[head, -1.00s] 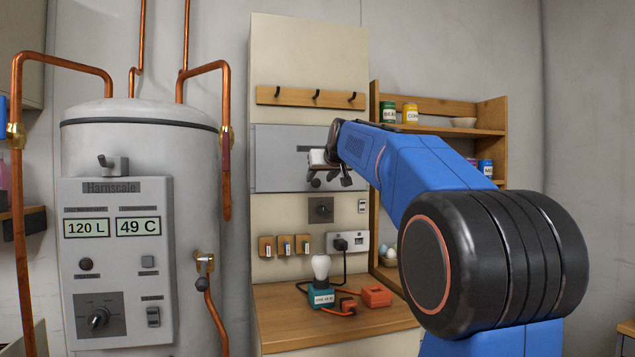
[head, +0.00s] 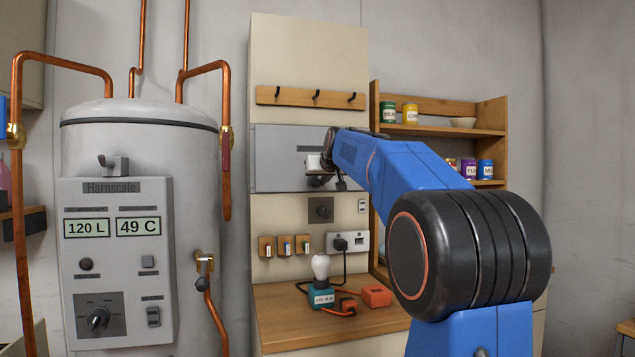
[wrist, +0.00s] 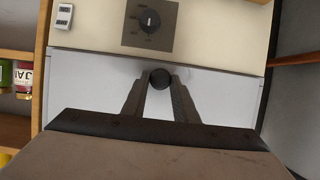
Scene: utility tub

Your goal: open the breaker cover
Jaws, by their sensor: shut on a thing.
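The breaker cover (head: 285,160) is a wide grey panel on the cream board, below the hook rail. It lies flat against the board and looks closed. In the wrist view the cover (wrist: 90,95) fills the middle, seen upside down. A dark round knob (wrist: 160,76) stands near the cover's edge that faces the dial. My gripper (wrist: 160,86) is shut on this knob, with one finger on each side. In the head view my gripper (head: 322,179) is at the right part of the cover, and my arm hides the cover's right end.
A dial (head: 320,210) and a small switch (head: 362,206) sit just below the cover. The hook rail (head: 310,97) is above it. A wooden shelf (head: 440,130) with cans stands close on the right. A bulb (head: 320,266) and plugs are on the counter (head: 280,315) below.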

